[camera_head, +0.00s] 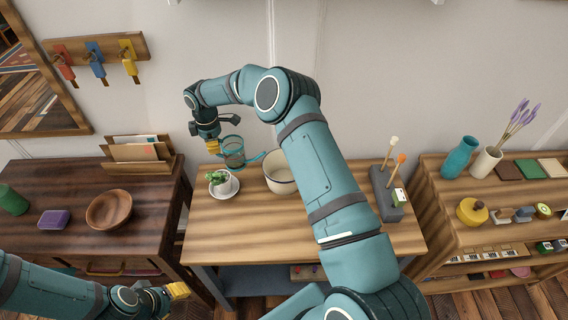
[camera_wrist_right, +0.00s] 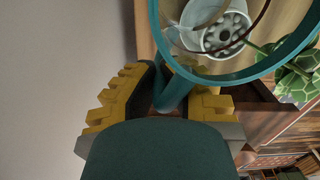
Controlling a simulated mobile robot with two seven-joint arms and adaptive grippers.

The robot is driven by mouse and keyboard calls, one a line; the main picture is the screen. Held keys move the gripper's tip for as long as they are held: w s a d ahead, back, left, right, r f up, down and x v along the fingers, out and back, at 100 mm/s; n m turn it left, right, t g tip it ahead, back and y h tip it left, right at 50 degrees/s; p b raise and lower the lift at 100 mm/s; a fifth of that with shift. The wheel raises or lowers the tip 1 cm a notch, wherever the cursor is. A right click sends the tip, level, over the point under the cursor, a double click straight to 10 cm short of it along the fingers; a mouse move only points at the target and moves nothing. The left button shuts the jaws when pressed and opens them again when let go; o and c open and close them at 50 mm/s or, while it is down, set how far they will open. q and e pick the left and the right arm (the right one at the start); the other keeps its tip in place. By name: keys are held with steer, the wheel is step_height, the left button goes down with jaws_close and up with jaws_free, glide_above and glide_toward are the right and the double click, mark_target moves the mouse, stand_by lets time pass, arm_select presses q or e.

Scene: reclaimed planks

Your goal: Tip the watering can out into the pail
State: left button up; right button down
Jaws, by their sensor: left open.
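The teal, see-through watering can (camera_head: 231,143) is at the back of the middle table, left of the pail. Its rim (camera_wrist_right: 215,77) and open top show in the right wrist view. The cream pail (camera_head: 281,185) stands on the table, partly hidden behind my right arm. My right gripper (camera_head: 211,145) is at the can's left side. In the right wrist view its yellow fingers (camera_wrist_right: 158,75) close on the can's teal handle. I cannot tell whether the can is clear of the table. My left gripper (camera_head: 172,292) is open and empty, low in front of the left table.
A potted plant (camera_head: 221,183) on a white saucer stands just in front of the can. A grey block (camera_head: 386,195) with upright tools is right of the pail. The left table holds a wooden bowl (camera_head: 109,209) and a letter rack (camera_head: 140,151). The middle table's front is clear.

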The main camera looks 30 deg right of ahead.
steer(key=f, duration=0.1)
steer(key=w+f+n, duration=0.1)
steer(key=f, duration=0.1)
steer(key=shift+w+b, duration=0.2)
steer(key=shift+b, duration=0.15)
steer(key=shift+a, duration=0.1)
